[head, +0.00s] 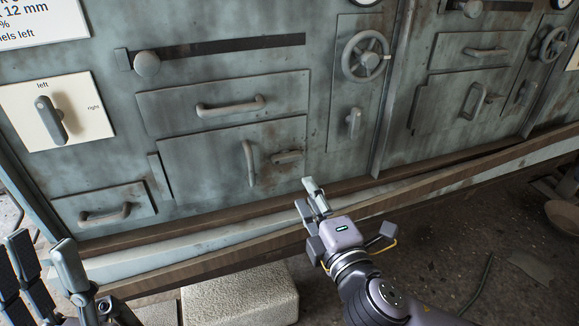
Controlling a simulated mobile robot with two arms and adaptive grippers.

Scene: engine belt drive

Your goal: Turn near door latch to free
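The near door (215,168) is a grey-green panel low on the cabinet front, and it looks closed. It has an upright bar handle (250,163). A small latch (287,156) lies roughly horizontal to the right of that handle. My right gripper (313,194) is in front of the cabinet's lower ledge, below and right of the latch and apart from it. Its fingers overlap in this view, so its opening is unclear. My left gripper (46,254) is at the lower left, with its fingers apart and nothing between them. Its lower part is cut off by the picture edge.
A drawer (225,103) sits above the near door, and a smaller one (104,206) at lower left. A left/right switch plate (85,117) is at left. A handwheel (366,56) and a second door (461,101) are right. A pale block (240,298) lies before the ledge.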

